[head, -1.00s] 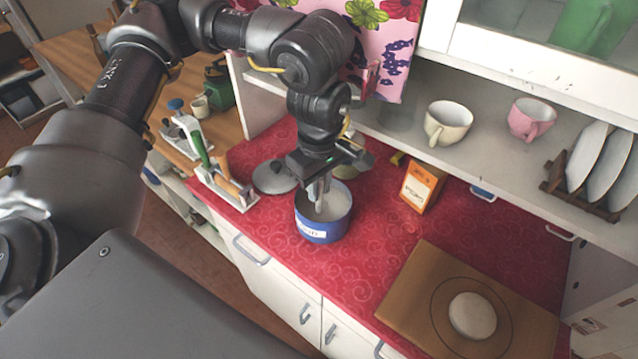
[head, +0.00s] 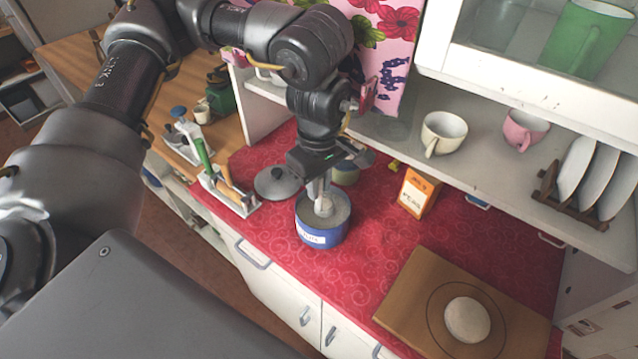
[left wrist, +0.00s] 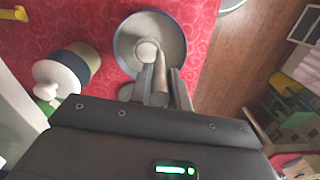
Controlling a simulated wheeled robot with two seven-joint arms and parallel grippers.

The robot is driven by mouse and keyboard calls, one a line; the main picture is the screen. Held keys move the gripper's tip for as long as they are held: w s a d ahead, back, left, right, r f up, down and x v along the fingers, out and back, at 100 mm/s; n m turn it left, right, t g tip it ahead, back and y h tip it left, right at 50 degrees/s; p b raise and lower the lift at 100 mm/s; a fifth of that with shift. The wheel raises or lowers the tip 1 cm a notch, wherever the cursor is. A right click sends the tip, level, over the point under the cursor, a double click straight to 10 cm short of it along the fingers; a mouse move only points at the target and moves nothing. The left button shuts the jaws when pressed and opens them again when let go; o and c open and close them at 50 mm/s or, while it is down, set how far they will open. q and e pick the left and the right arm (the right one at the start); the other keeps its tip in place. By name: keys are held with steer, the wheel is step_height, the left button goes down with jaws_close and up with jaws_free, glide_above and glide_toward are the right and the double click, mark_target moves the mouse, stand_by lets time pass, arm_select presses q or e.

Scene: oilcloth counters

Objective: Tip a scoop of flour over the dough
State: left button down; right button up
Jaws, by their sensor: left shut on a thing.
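The dough (head: 467,320) is a pale round piece on a wooden board (head: 405,300) at the front right of the red counter. A blue flour canister (head: 322,236) with a white label stands open left of the board; it also shows in the left wrist view (left wrist: 120,45). My left gripper (head: 318,187) is above the canister, pointing down, shut on the scoop's handle (left wrist: 160,72). The scoop's round head (left wrist: 147,52) looks pale and filled, and is at the canister's mouth. How deep it sits is hard to tell. My right gripper is not in view.
A grey lid (head: 278,184) lies behind the canister. An orange box (head: 418,192) stands to its right. Cups (head: 443,133) and plates (head: 590,175) stand on the shelf above. Red counter between canister and board is clear.

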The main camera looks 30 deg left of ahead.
arm_select(q)
step_height(320, 180, up, 6)
steer(key=p, duration=0.3)
steer(key=shift+f+p, duration=0.15)
steer(key=shift+p, duration=0.25)
steer(key=shift+f, duration=0.1)
